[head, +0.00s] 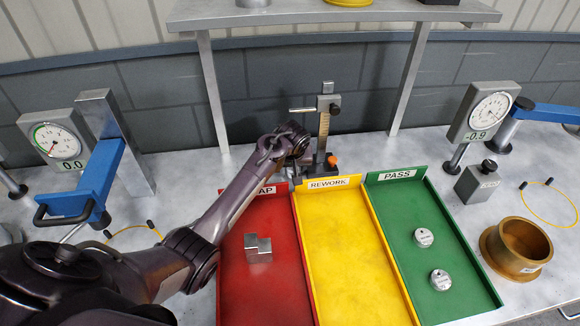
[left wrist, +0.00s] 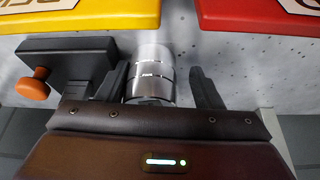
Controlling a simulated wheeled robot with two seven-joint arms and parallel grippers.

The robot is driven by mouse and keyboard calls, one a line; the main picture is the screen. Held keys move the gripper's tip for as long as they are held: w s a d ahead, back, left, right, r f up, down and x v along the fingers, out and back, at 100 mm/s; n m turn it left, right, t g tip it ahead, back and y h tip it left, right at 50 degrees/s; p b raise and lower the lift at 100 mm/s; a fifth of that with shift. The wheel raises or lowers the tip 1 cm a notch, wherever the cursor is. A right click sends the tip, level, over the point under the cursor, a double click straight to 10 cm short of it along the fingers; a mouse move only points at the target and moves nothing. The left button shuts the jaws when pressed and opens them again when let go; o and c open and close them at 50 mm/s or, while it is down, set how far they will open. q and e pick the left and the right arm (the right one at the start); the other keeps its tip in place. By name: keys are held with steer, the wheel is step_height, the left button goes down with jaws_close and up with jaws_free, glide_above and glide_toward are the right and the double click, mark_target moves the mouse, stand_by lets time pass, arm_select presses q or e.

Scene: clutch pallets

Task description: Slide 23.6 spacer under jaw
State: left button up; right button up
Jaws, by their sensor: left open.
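A height gauge (head: 324,125) stands at the back behind the yellow tray, with a slider head and a rod pointing left. Its dark base with an orange knob (head: 332,160) also shows in the left wrist view (left wrist: 66,66). My left gripper (head: 292,145) reaches down beside the gauge; its fingers are hidden in the head view. In the left wrist view my left gripper (left wrist: 161,72) is open, with a shiny silver cylinder (left wrist: 150,85) between its fingers, closer to the left finger. I cannot tell whether it touches that finger. The jaw's underside is hidden. My right gripper is not in view.
Red (head: 240,290), yellow (head: 345,255) and green (head: 462,262) trays lie in front of the gauge. A metal block (head: 257,248) is in the red tray; two silver discs (head: 424,238) are in the green. Dial gauges (head: 58,140) (head: 490,110) and a brass ring (head: 520,245) flank them.

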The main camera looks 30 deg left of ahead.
arm_select(q)
steer(key=shift+w+d+r, duration=0.2)
steer(key=shift+w+d, duration=0.05)
steer(key=shift+d, duration=0.2)
steer(key=shift+r, duration=0.5)
steer(key=a+b+v, duration=0.1)
steer(key=v, duration=0.5)
steer(key=shift+s+d, duration=0.25)
steer(key=shift+s, duration=0.2)
steer(key=shift+s+d+r, duration=0.1)
steer(key=shift+r, duration=0.1)
steer(key=shift+f, duration=0.1)
